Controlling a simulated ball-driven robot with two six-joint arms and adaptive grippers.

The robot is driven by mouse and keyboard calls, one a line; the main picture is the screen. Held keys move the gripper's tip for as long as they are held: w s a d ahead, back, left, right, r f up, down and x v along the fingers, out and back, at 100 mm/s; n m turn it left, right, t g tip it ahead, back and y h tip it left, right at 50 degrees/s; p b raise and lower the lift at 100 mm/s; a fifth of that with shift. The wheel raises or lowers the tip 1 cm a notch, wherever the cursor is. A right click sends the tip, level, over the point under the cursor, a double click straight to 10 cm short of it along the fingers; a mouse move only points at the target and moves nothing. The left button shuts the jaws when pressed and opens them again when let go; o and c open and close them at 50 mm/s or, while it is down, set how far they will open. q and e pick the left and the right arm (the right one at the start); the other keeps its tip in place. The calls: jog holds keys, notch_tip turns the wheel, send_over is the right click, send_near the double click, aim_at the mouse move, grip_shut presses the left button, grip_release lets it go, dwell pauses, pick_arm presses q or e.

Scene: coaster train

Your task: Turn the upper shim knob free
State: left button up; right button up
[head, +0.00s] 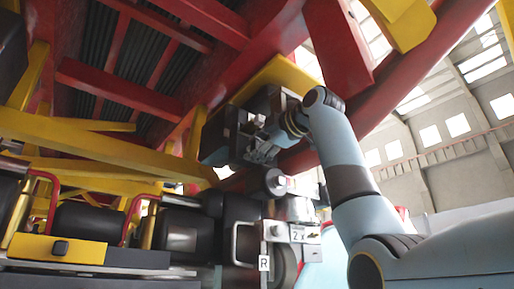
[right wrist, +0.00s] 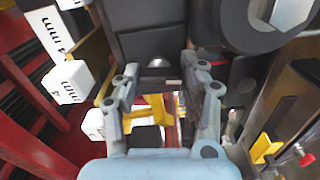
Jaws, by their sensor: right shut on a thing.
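My right gripper (head: 262,140) reaches up from the right to a dark boxy unit under the red and yellow frame. In the right wrist view my right gripper (right wrist: 159,70) has its two fingers apart, with the fingertips closed against a dark part between them. I take this part to be the upper shim knob (right wrist: 157,50); a small rounded grey spot shows on its lower side. The fingertips hide its sides, and I cannot tell how far it is turned. My left gripper is in neither view.
White tags with "mm" lettering (right wrist: 70,80) hang left of the gripper in the wrist view. A dark roller (right wrist: 255,22) is close on the right. Red and yellow beams (head: 120,90) crowd above. Wheel gear with an "R" label (head: 264,263) lies below. Open hall is at the right.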

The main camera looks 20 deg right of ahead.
jog(key=shift+f, duration=0.1)
jog(key=o, duration=0.9)
jog(key=shift+s, duration=0.1)
jog(key=v, duration=1.2)
